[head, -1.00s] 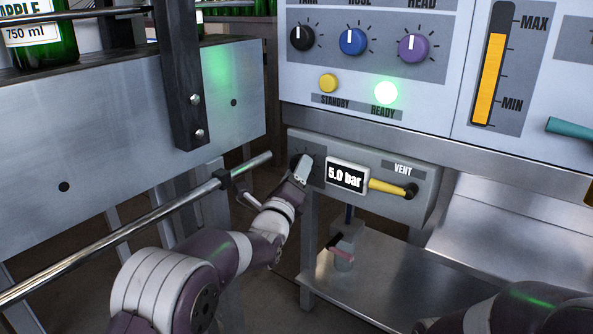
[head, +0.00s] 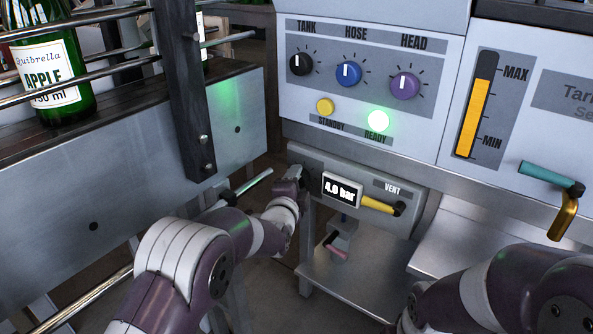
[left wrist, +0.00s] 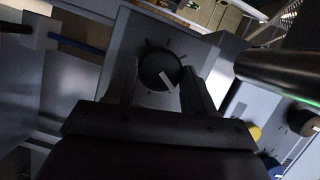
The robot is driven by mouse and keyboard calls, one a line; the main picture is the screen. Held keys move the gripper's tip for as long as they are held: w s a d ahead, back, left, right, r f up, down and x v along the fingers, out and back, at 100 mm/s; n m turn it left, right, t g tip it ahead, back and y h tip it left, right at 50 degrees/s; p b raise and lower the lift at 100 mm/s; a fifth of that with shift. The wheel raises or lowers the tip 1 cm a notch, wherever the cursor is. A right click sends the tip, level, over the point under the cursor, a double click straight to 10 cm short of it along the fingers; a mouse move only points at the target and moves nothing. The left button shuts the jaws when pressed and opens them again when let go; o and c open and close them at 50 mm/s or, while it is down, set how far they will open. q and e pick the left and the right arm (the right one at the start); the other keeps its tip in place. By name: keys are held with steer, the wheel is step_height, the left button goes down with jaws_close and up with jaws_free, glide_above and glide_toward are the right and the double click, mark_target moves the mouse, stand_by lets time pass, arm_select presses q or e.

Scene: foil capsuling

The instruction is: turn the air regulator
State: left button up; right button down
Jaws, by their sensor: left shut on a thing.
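The air regulator knob (left wrist: 158,70) is dark and round with a white pointer line and tick marks around it, seen in the left wrist view. It sits on the grey panel left of a display (head: 342,189) that appears to read 4.0 bar. My left gripper (left wrist: 160,88) has one finger on each side of the knob and is shut on it. In the head view my left gripper (head: 296,172) is at the panel's left end and mostly hides the knob. My right arm shows at the lower right, but its gripper is out of view.
A yellow vent lever (head: 378,205) is right of the display. Above are the tank, hose and head knobs and a lit green ready lamp (head: 378,121). A metal rail (head: 95,297) and a bottle conveyor (head: 110,180) lie left of my left arm. A steel shelf (head: 350,279) is below.

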arm_select(q)
steer(key=shift+w+a+r+n+g+h+p, duration=0.1)
steer(key=shift+n+g+h+p, duration=0.7)
steer(key=shift+n+p, duration=1.85)
steer(key=shift+w+a+r+n+g+h+p, duration=0.3)
steer(key=shift+n+g+p, duration=0.85)
steer(key=shift+p, duration=2.95)
steer(key=shift+s+d+f+n+g+h+p, duration=0.15)
steer(key=shift+n+g+h+p, duration=0.7)
steer(key=shift+n+p, duration=1.8)
steer(key=shift+a+m+p, duration=0.1)
steer(key=shift+m+p, duration=0.65)
steer(key=o, duration=1)
steer(key=shift+o, duration=0.2)
steer(key=shift+r, duration=0.1)
